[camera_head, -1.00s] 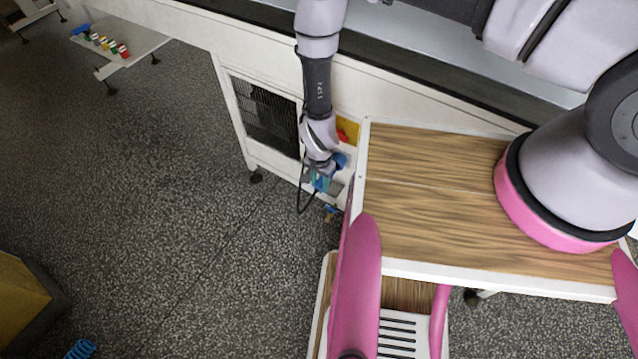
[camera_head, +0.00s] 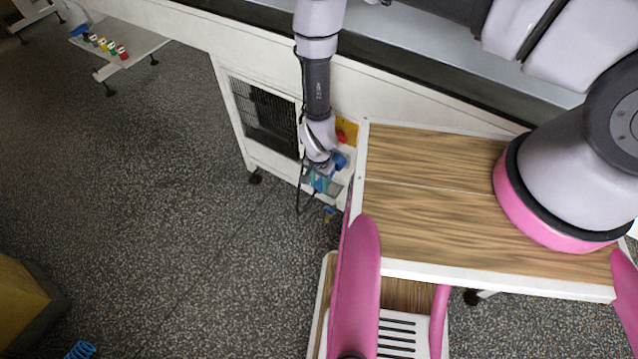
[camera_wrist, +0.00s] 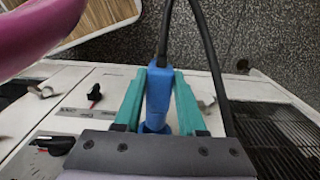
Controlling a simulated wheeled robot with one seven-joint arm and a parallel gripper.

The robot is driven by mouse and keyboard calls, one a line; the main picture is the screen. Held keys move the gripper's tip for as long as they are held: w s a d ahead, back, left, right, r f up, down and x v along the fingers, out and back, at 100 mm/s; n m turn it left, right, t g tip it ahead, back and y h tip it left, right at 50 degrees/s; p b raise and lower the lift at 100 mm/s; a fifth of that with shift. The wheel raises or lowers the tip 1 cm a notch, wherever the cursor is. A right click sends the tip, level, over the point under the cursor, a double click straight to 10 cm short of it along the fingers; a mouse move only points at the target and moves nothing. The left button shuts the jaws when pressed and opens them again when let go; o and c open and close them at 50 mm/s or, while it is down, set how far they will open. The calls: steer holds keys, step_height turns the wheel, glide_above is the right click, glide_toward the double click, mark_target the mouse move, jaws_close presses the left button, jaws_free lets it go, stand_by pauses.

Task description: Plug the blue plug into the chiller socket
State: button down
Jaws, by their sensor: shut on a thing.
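My gripper (camera_wrist: 160,76) is shut on the blue plug (camera_wrist: 158,98), which sits between its teal fingers in the wrist view. A black cable (camera_wrist: 208,55) runs from the plug and loops past the right finger. In the head view my gripper (camera_head: 322,183) is low beside the white machine front, left of the wooden-topped cart. A blue fitting (camera_head: 341,160) shows just right of my wrist there; I cannot tell whether it is the chiller socket. No socket opening is clear in the wrist view, and the plug's front end is hidden.
A dark grille (camera_head: 268,117) is left of my arm. The wooden-topped cart (camera_head: 430,205) stands close on the right.

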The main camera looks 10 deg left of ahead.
steer(key=shift+w+d, duration=0.3)
steer(key=shift+w, duration=0.45)
steer(key=shift+w+d, duration=0.3)
steer(key=shift+w, duration=0.4)
steer(key=shift+w+d, duration=0.3)
steer(key=shift+w, duration=0.45)
steer(key=shift+s, duration=0.1)
steer(key=shift+s+a, duration=0.4)
steer(key=shift+s, duration=0.45)
steer(key=shift+s+a, duration=0.35)
steer(key=shift+s, duration=0.5)
steer(key=shift+w+d, duration=0.25)
steer(key=shift+w, duration=0.35)
steer(key=shift+w+d, duration=0.25)
steer(key=shift+w, duration=0.35)
steer(key=shift+w+d, duration=0.25)
steer(key=shift+w, duration=0.35)
stand_by(0.5)
steer(key=shift+c, duration=2.1)
jaws_free()
step_height(320, 180, up, 11)
steer(key=shift+f, duration=0.1)
